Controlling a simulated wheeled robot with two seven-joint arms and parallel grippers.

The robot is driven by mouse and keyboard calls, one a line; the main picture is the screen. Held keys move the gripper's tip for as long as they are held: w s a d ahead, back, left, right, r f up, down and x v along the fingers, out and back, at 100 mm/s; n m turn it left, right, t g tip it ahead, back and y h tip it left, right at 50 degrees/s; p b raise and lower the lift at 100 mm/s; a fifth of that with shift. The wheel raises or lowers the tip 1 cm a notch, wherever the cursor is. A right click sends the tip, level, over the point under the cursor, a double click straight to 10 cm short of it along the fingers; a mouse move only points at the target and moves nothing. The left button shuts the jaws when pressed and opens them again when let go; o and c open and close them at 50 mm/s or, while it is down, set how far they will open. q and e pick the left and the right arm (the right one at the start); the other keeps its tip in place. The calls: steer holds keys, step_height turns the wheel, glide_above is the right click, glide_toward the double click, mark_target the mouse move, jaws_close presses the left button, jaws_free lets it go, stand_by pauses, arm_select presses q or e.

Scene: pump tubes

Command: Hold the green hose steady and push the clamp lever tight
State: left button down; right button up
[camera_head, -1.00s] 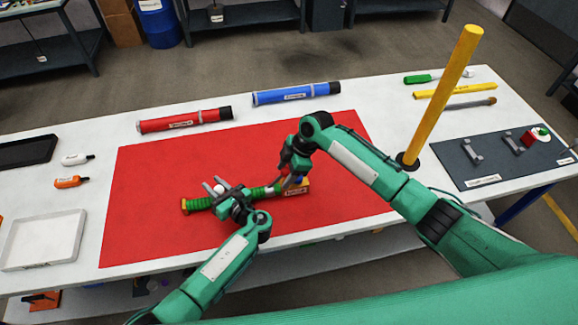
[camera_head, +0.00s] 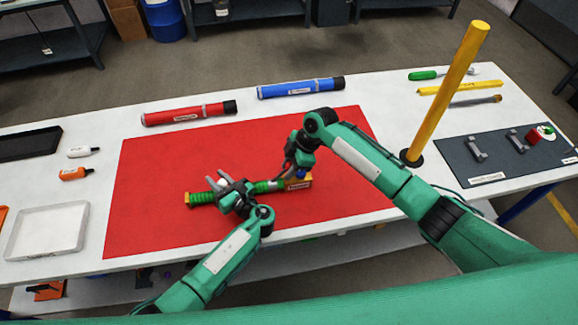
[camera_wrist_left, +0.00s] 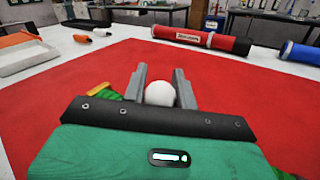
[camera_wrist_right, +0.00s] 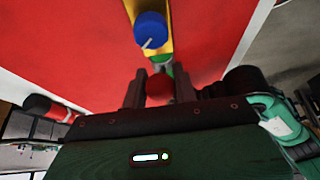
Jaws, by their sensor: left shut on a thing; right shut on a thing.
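The green hose (camera_head: 202,198) lies across the red mat, with a yellow block (camera_head: 300,184) and a blue knob (camera_head: 302,174) at its right end. My left gripper (camera_head: 221,184) is over the hose's left part. In the left wrist view, its fingers are around a white ball (camera_wrist_left: 160,94), with a bit of green and yellow to the left. My right gripper (camera_head: 291,168) is at the hose's right end. In the right wrist view, its fingers close on a red ball (camera_wrist_right: 159,88), with the blue knob (camera_wrist_right: 151,28) just beyond. The palms hide part of the hose.
A red tube (camera_head: 185,114) and a blue tube (camera_head: 300,88) lie behind the mat. A yellow post (camera_head: 445,95) stands right of my right arm. A white tray (camera_head: 47,232) is at the left. The mat's back half is clear.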

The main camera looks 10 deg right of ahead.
arm_select(q)
steer(key=shift+w+r, duration=0.1)
arm_select(e)
steer(key=shift+s+f, duration=0.15)
steer(key=shift+f, duration=0.35)
steer(key=shift+a+r, duration=0.1)
steer(key=shift+r, duration=0.05)
arm_select(q)
steer(key=shift+w, duration=0.1)
arm_select(e)
steer(key=shift+r, duration=0.45)
steer(key=o, duration=1.2)
steer(key=shift+v, duration=3.55)
